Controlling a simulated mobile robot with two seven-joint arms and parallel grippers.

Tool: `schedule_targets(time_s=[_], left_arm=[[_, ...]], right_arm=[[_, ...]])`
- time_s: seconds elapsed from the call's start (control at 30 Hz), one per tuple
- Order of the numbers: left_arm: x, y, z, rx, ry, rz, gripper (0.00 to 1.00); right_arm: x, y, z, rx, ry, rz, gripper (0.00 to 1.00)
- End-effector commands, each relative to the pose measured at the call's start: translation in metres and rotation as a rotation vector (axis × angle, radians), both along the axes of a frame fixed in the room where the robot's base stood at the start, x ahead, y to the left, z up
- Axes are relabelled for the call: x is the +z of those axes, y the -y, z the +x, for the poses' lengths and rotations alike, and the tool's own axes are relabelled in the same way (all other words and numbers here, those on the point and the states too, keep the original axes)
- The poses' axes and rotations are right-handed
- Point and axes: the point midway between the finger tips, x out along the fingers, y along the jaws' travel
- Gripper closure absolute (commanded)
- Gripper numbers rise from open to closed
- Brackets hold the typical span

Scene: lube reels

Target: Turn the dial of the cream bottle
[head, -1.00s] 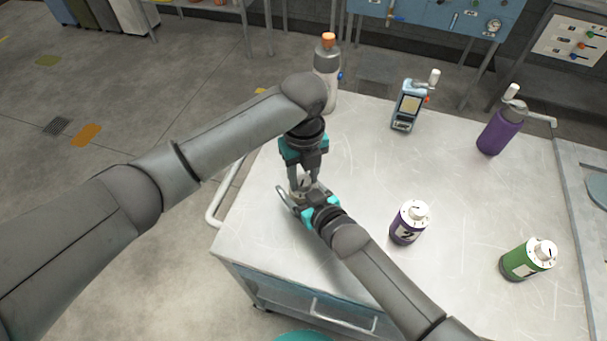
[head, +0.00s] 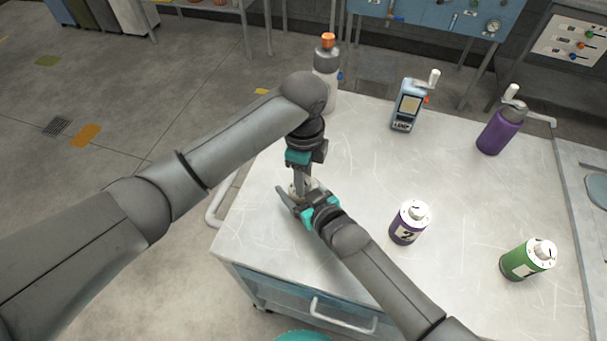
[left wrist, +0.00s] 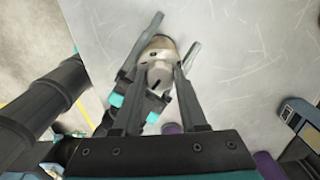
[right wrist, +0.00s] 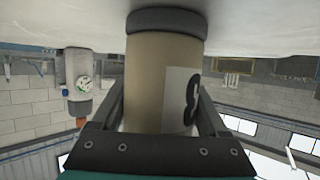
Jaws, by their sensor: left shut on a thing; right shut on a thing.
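The cream bottle (right wrist: 150,85) fills the middle of the right wrist view. It has a dark band at its base and a pale label with a dark numeral, partly cut off. My right gripper (head: 297,198) is shut around its body, and the bottle is mostly hidden in the head view. In the left wrist view, the bottle's white dial (left wrist: 160,76) has a dark mark on top. My left gripper (left wrist: 160,70) points down from above and is shut on this dial, one finger on each side.
A purple bottle with a white dial (head: 409,224) and a green one (head: 528,259) stand to the right. A blue-grey device (head: 407,105), a purple crank-topped bottle (head: 498,132) and a grey orange-capped bottle (head: 326,68) stand farther back.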

Motion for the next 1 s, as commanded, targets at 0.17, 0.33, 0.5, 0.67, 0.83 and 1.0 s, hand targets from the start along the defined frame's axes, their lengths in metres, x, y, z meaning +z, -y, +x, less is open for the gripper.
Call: schedule_targets(time_s=[0.17, 0.33, 0.5, 0.67, 0.83, 1.0], left_arm=[[0.0011, -0.0002, 0.0009, 0.054, 0.002, 0.000, 1.00], [0.0011, -0.0003, 0.0009, 0.075, 0.002, 0.000, 1.00], [0.0011, -0.0003, 0.0009, 0.078, 0.002, 0.000, 1.00], [0.0011, -0.0003, 0.0009, 0.077, 0.002, 0.000, 1.00], [0.0009, -0.0004, 0.0007, 0.076, 0.001, 0.001, 0.45], [0.0005, -0.0003, 0.0004, 0.076, 0.001, 0.001, 0.27]], right_arm=[[-0.0014, 0.0009, -0.0005, -0.001, -0.003, -0.002, 0.98], [-0.0014, 0.0010, -0.0006, -0.001, -0.003, -0.002, 0.98], [-0.0015, 0.0011, -0.0006, -0.001, -0.003, -0.002, 0.98], [-0.0016, 0.0012, -0.0005, -0.001, -0.004, -0.003, 0.98], [-0.0016, 0.0013, -0.0005, -0.002, -0.004, -0.003, 0.98], [-0.0016, 0.0012, -0.0005, -0.001, -0.004, -0.003, 0.98]])
